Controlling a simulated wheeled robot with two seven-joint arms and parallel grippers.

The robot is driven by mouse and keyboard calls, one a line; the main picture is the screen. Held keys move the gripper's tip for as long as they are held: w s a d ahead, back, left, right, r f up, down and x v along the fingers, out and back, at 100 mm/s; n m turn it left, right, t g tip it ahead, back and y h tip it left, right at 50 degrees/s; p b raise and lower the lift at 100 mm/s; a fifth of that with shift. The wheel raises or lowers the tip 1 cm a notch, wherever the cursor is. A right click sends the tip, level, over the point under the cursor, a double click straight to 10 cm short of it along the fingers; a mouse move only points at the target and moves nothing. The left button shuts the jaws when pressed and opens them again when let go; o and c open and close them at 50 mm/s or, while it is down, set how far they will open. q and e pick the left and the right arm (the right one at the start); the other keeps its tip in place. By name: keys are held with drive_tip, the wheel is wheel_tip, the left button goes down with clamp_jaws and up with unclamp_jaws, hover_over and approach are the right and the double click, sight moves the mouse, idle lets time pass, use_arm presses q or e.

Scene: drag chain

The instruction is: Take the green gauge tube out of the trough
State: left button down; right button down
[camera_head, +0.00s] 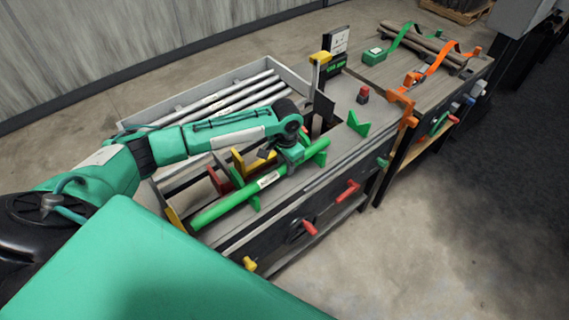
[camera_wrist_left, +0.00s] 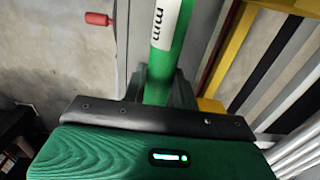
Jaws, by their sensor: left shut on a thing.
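The green gauge tube (camera_head: 235,196) is a long bright green rod with a white printed label. It lies slanting along the front of the bench in the head view. It also shows in the left wrist view (camera_wrist_left: 172,48), running up from between the fingers. My left gripper (camera_head: 291,160) is shut on the tube near its far right end, from above. It also shows at the tube in the left wrist view (camera_wrist_left: 160,92). Green brackets (camera_head: 254,203) stand along the tube. I cannot tell whether the tube rests in the trough or is slightly clear of it. My right gripper is out of view.
Several grey rods lie in a grey tray (camera_head: 290,72) behind my arm. Red handles (camera_head: 347,190) stick out of the bench front. A yellow-topped post (camera_head: 320,60) and a red button (camera_head: 363,94) stand right of the gripper. Open floor lies in front.

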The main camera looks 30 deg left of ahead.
use_arm(q)
drive_tip(key=c, duration=1)
unclamp_jaws()
drive_tip(key=shift+r, duration=0.1)
drive_tip(key=shift+r+b, duration=0.85)
drive_tip(key=shift+r, duration=6)
drive_tip(key=shift+f, duration=0.1)
